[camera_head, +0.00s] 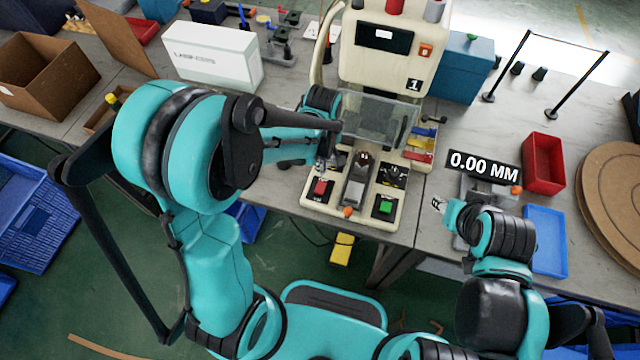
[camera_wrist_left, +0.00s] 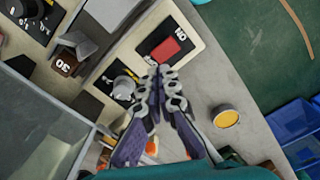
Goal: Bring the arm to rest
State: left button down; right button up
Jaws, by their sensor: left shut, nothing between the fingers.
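My left gripper (camera_head: 322,165) is over the front left of the cream machine base (camera_head: 330,212), beside the red button. The red button also shows in the head view (camera_head: 320,187). I cannot tell whether the fingers touch the machine. My left arm reaches in bent from the left. My right gripper (camera_head: 439,204) is low over the table, right of the machine; its fingers are too small to read.
The machine (camera_head: 388,68) has a clear guard (camera_head: 378,118) and a green button (camera_head: 386,206). A white box (camera_head: 212,55) stands behind my left arm. At right are a gauge labelled 0.00 MM (camera_head: 484,167), a red bin (camera_head: 543,163) and a blue tray (camera_head: 546,238).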

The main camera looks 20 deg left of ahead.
pick_arm(q)
jog(key=shift+r, duration=0.1)
jog(key=s+a+r+m+t, duration=0.5)
jog(key=s+r+m+t, duration=0.2)
jog(key=s+r+m, duration=0.3)
notch_tip(320, 180, up, 3)
jog(key=shift+r+m+b, duration=0.1)
jog(key=shift+m+b, duration=0.25)
jog(key=shift+m, duration=0.45)
